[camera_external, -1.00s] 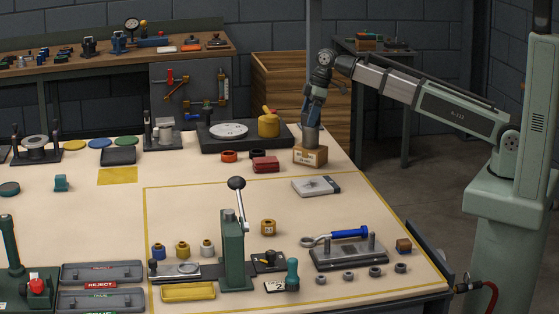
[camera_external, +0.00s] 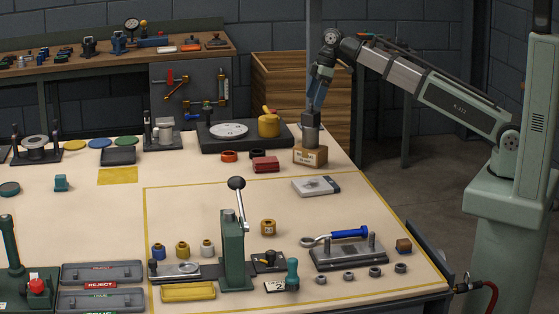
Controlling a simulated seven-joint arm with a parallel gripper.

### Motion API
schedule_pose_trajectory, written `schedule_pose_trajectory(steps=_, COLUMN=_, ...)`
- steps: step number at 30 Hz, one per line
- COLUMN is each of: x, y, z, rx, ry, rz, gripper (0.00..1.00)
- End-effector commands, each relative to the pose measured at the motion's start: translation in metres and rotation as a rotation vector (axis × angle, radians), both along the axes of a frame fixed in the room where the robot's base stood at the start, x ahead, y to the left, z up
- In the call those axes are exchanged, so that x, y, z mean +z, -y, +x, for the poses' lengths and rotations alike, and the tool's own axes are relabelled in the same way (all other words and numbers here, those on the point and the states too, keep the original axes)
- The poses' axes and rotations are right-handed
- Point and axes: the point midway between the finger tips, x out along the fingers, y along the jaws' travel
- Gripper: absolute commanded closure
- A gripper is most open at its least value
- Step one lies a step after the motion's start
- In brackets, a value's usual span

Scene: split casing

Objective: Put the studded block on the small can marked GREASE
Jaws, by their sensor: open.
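My gripper (camera_external: 311,118) is at the back right of the table, pointing down above a brown box with a pale label (camera_external: 311,157). A light grey cylindrical piece (camera_external: 311,137) shows between the gripper and the box; I cannot tell whether it is gripped or just standing there. A dark red block (camera_external: 265,164) lies left of the box; studs on it are too small to make out. A small tan can-like pot with a dark mark (camera_external: 268,227) stands inside the yellow outline. No GREASE lettering is readable, so I cannot tell which can bears it.
A red-orange ring (camera_external: 229,156) and a grey flat plate (camera_external: 316,186) lie near the box. A green lever press (camera_external: 235,245) stands tall at front centre. A fixture with a blue-handled tool (camera_external: 349,250) is at front right. The table's middle left is largely clear.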

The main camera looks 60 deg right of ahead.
Motion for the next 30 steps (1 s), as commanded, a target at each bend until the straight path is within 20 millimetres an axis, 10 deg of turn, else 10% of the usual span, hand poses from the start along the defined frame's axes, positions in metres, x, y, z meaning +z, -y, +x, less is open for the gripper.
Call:
schedule_pose_trajectory(steps=12, x=0.044, y=0.01, z=-0.009, rx=-0.001, ry=0.0, rz=-0.001, gripper=0.0)
schedule_pose_trajectory(steps=30, x=0.047, y=0.01, z=-0.01, rx=0.0, ry=0.0, rz=-0.001, gripper=0.0)
